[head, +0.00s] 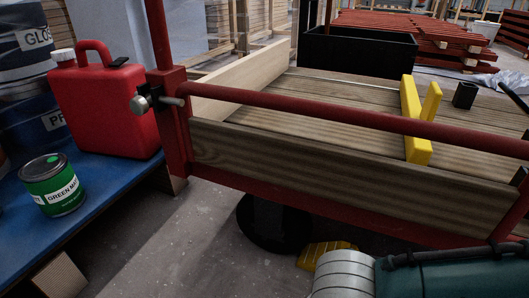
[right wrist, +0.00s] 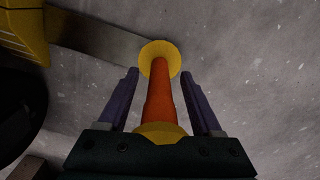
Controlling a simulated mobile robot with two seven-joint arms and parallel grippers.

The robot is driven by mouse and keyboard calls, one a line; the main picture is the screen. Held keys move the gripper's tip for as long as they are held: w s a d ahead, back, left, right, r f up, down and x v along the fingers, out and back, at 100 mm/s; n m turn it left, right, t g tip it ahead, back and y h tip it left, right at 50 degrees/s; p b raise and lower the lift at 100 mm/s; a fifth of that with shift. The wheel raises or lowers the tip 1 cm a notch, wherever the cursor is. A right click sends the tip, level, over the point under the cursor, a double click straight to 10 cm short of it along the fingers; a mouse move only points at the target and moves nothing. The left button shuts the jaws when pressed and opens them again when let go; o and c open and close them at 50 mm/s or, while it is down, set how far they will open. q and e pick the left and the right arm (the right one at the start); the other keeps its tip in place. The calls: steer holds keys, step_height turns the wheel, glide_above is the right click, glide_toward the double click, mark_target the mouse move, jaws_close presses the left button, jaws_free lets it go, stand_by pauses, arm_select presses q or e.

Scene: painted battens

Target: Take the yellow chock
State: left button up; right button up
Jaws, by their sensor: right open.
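A ribbed yellow block (head: 327,250), which looks like the yellow chock, lies on the floor under the trailer's edge. My right arm partly hides it in the head view. A ribbed yellow part also shows at the top left of the right wrist view (right wrist: 24,28). In that view my right gripper (right wrist: 160,73) is open, with its two dark purple fingers on either side of an orange bar (right wrist: 159,95) with yellow ends. The fingers stand apart from the bar. I cannot tell whether the bar belongs to the chock. My left gripper is out of view.
The red-railed trailer (head: 340,168) with wooden sides stands in front. A yellow bracket (head: 412,110) and a black crate (head: 358,52) are on it. A blue bench (head: 95,205) at left carries a red can (head: 105,110) and a green tin (head: 52,185). Grey floor lies between.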

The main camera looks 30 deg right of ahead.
steer(key=shift+r, duration=0.1)
jaws_close()
stand_by(0.3)
stand_by(0.9)
